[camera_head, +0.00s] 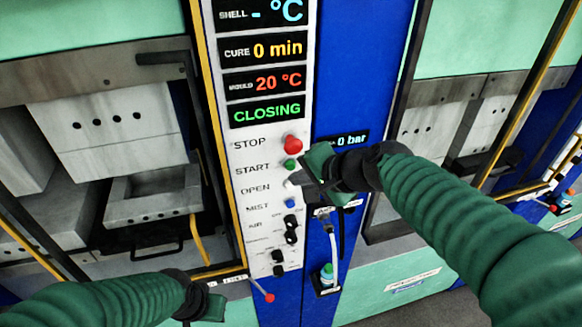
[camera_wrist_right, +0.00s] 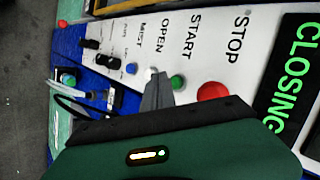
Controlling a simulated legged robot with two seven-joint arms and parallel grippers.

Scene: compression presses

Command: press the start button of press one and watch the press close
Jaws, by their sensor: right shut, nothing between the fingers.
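The press panel (camera_head: 245,150) carries a green START button (camera_head: 290,164), which also shows in the right wrist view (camera_wrist_right: 177,82). Its display (camera_head: 267,111) reads CLOSING in green. My right gripper (camera_head: 304,182) is shut and empty at the buttons' right edge. In the right wrist view its fingertips (camera_wrist_right: 157,84) are beside the START button, between it and the white OPEN button (camera_wrist_right: 151,73); I cannot tell whether they touch the panel. In the press at left, an upper block (camera_head: 108,125) with holes stands above the lower mould (camera_head: 150,195), with a gap visible. My left gripper (camera_head: 207,302) is low; its fingers are unclear.
The red STOP button (camera_head: 292,143) sits just above START. A blue MIST button (camera_head: 290,203) and black knobs (camera_head: 291,222) are below. Another press (camera_head: 460,125) stands further right.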

